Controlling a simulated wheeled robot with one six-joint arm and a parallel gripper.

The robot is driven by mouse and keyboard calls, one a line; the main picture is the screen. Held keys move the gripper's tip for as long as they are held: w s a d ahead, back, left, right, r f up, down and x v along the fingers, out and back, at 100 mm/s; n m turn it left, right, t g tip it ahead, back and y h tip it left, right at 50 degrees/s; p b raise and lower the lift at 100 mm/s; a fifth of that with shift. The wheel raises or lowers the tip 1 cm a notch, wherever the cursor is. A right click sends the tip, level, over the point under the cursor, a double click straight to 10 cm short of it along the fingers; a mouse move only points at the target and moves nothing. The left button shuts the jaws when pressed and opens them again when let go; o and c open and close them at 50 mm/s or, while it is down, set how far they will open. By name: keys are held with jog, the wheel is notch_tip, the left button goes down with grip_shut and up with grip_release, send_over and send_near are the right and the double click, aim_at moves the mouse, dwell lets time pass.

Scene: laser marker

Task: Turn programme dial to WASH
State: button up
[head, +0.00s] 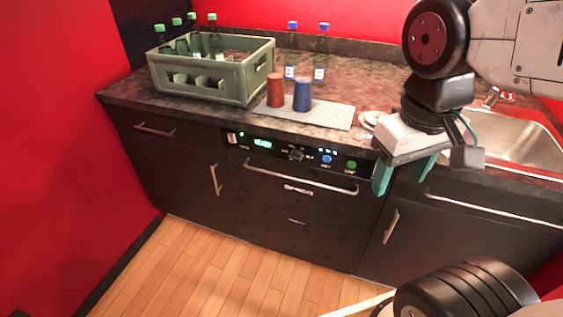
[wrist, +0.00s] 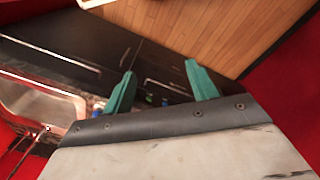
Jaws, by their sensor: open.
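The programme dial (head: 295,155) is a dark round knob in the middle of the black control panel (head: 262,150) below the counter edge. The labels around it are too small to read. A lit green display (head: 263,143) is left of the dial. A blue button (head: 326,160) and a green button (head: 351,165) are to its right. My gripper (head: 398,172) is open and empty, right of the panel and apart from it, with teal fingers pointing down. The fingers also show in the wrist view (wrist: 162,90), with dark cabinet fronts beyond them.
A green crate (head: 205,85) with several bottles stands on the counter's left. A red cup (head: 275,90) and a blue cup (head: 302,94) stand on a light mat (head: 335,117). A sink (head: 515,140) is at right. A long handle (head: 300,179) crosses below the panel.

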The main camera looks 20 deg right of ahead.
aim_at(294, 160)
jog(key=w+d+f+n+g+h, duration=0.1)
jog(key=w+d+f+n+h, duration=0.25)
jog(key=w+h, duration=0.3)
jog(key=w+d+f+n+g+h, duration=0.25)
jog(key=w+d+n+h, duration=0.2)
jog(key=w, duration=0.25)
jog(key=w+a+f+n+t+h, duration=0.2)
jog(key=w+a+f+n+t, duration=0.2)
jog(key=w+f+n+t, duration=0.25)
jog(key=w+a+f+n+t+h, duration=0.2)
jog(key=w+a+f+n+t, duration=0.3)
jog(key=w, duration=0.3)
jog(key=w+a+f+n+t+y, duration=0.45)
jog(key=a+f+n+t, duration=0.2)
jog(key=f+n, duration=0.35)
jog(key=shift+m+g+y, duration=0.25)
jog(key=shift+m+y, duration=0.1)
jog(key=shift+m, duration=0.2)
jog(key=x, duration=0.4)
jog(key=f+x, duration=0.1)
jog(key=x, duration=0.1)
jog(key=shift+w, duration=0.2)
jog(key=c, duration=1)
